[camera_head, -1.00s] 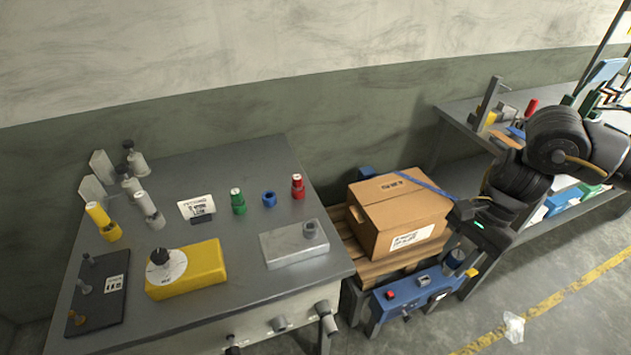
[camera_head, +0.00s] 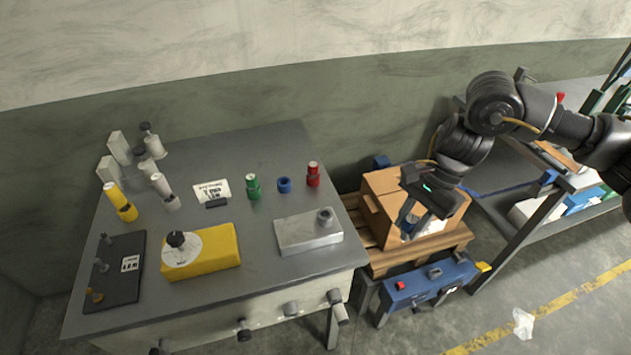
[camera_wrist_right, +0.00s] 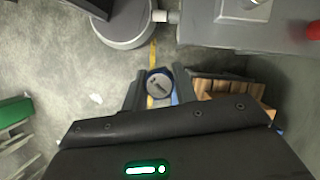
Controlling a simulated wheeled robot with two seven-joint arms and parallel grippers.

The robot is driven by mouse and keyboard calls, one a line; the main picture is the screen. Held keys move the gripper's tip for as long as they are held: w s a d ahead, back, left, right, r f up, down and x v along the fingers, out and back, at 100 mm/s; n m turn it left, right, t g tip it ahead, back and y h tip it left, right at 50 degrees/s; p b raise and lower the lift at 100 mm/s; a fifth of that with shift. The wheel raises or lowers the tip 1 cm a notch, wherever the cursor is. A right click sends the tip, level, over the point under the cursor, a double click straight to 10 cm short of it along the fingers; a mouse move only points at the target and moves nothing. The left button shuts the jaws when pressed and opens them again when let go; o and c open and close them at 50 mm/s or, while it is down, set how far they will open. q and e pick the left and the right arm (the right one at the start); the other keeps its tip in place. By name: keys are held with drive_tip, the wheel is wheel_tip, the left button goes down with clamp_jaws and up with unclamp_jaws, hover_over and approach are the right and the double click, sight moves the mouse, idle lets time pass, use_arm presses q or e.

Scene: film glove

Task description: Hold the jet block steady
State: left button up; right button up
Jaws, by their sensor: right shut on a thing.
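A silver-grey metal block (camera_head: 295,236), which looks like the jet block, lies on the right front part of the metal bench (camera_head: 262,165). A dark round fitting (camera_head: 325,215) stands on its right end. My right gripper (camera_head: 411,228) is right of the bench, above the carton, apart from the block. In the right wrist view, it is shut on a round dark piece with a blue rim (camera_wrist_right: 160,83) and a slotted grey face. A grey block also shows at the upper edge there (camera_wrist_right: 236,12). My left gripper is not in view.
A yellow block (camera_head: 205,252) with a white dial lies left of the silver block. Green (camera_head: 253,187), blue (camera_head: 284,185) and red (camera_head: 313,175) pieces stand behind it. A carton (camera_head: 385,188) on a pallet and a blue cart (camera_head: 430,283) are right of the bench.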

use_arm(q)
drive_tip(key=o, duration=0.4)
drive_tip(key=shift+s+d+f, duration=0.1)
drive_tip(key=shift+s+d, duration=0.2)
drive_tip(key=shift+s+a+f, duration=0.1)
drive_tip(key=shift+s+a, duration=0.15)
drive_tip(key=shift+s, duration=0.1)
use_arm(e)
drive_tip(key=w+a+r+m+t, duration=0.1)
drive_tip(key=w+a+m, duration=0.3)
drive_tip(key=a+m, duration=0.4)
drive_tip(key=w+a+r+m+t+h, duration=0.1)
drive_tip(key=w+a+m+t, duration=0.3)
drive_tip(key=a+m, duration=0.4)
drive_tip(key=shift+w+a+r+t, duration=0.3)
drive_tip(key=shift+w+r, duration=0.1)
drive_tip(key=shift+w, duration=0.25)
